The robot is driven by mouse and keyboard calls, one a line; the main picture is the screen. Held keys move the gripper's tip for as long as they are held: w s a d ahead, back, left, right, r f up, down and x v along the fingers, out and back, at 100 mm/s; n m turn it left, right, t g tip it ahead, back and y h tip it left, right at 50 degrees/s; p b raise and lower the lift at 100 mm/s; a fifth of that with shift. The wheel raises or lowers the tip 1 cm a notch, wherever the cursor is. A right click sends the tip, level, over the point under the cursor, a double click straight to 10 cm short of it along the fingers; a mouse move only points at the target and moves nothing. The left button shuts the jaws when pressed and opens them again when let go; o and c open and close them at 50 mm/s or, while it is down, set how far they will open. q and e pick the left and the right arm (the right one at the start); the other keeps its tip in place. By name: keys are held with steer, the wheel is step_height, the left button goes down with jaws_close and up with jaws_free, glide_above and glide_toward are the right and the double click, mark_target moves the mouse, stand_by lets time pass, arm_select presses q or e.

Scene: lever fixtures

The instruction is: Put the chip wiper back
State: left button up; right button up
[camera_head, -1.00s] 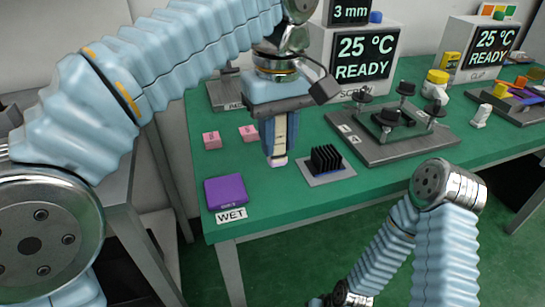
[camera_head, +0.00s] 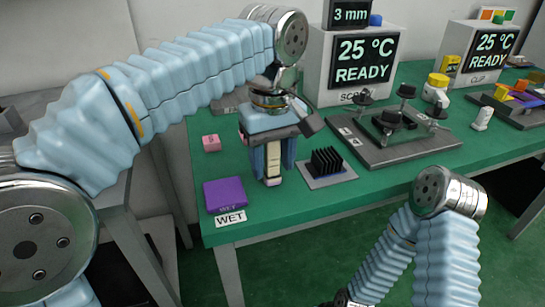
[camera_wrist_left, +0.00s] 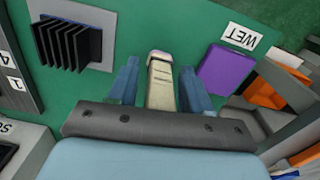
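The chip wiper (camera_head: 273,160), a slim cream piece with a pale pinkish foot, is upright between the fingers of my left gripper (camera_head: 273,158), over the green table left of the black heatsink. In the left wrist view, the wiper (camera_wrist_left: 162,80) is between the blue fingers of the left gripper (camera_wrist_left: 160,88). Green table shows between it and one finger; the other finger is close beside it. The gripper is open. The wiper's foot appears at table level, but I cannot tell whether it touches. My right gripper is out of view.
A purple WET pad (camera_head: 225,194) lies at the table's front left. A pink block (camera_head: 211,143) is behind it. The black heatsink (camera_head: 326,162) sits on a grey plate right of the wiper. A dark clamp fixture (camera_head: 390,125) is farther right.

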arm_select(q)
step_height(320, 180, up, 8)
steer(key=shift+f+p, duration=0.1)
steer(key=shift+p, duration=1.1)
